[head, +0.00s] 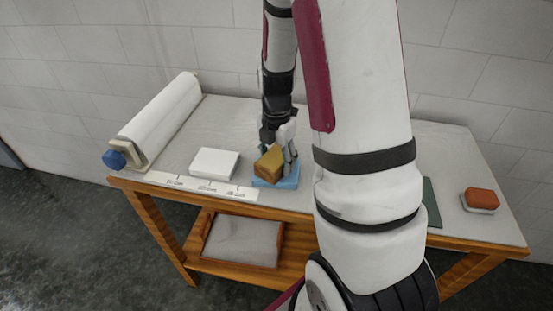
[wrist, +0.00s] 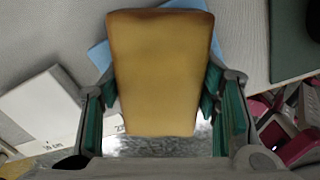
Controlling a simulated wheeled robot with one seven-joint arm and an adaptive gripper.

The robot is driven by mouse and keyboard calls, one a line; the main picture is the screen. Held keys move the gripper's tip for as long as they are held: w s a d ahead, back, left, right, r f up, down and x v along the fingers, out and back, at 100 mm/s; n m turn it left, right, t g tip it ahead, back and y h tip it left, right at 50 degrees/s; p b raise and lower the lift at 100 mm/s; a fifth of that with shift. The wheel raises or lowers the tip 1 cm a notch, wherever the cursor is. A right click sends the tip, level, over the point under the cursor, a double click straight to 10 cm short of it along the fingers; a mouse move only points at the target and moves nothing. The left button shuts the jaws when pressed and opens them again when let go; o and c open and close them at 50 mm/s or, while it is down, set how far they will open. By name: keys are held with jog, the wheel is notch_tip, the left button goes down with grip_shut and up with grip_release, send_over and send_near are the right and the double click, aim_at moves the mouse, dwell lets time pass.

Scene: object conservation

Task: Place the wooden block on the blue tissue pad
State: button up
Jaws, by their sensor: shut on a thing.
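The wooden block (wrist: 163,70) is yellow-brown and fills the middle of the wrist view, between the green-lined fingers of my gripper (wrist: 165,105). In the head view the block (head: 269,162) is tilted and sits at or just above the blue tissue pad (head: 287,182). Whether it touches the pad cannot be told. My gripper (head: 286,148) is shut on the block from above. In the wrist view blue corners of the pad (wrist: 100,55) show behind the block, and most of the pad is hidden.
A white pad (head: 214,163) lies left of the blue pad, behind a scale strip (head: 190,184). A white roll (head: 160,118) lies at the table's left. A red-brown block on a grey base (head: 480,200) and a green mat (head: 431,203) are at the right. My arm hides the table's middle.

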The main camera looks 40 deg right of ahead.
aim_at(276, 157)
jog(key=shift+f, duration=0.15)
jog(key=o, duration=1.3)
jog(key=shift+o, duration=0.2)
notch_tip(276, 157, up, 12)
jog(key=s+a+r+m+t, duration=0.2)
jog(key=s+a+r+m, duration=0.4)
jog(key=a+m, duration=0.2)
jog(key=s+a+r+m+t, duration=0.3)
jog(key=s+a+r+m, duration=0.4)
jog(key=m, duration=0.6)
jog(key=shift+s+a+r+t+b, duration=0.3)
jog(key=shift+a+b, duration=0.1)
jog(key=shift+a, duration=0.55)
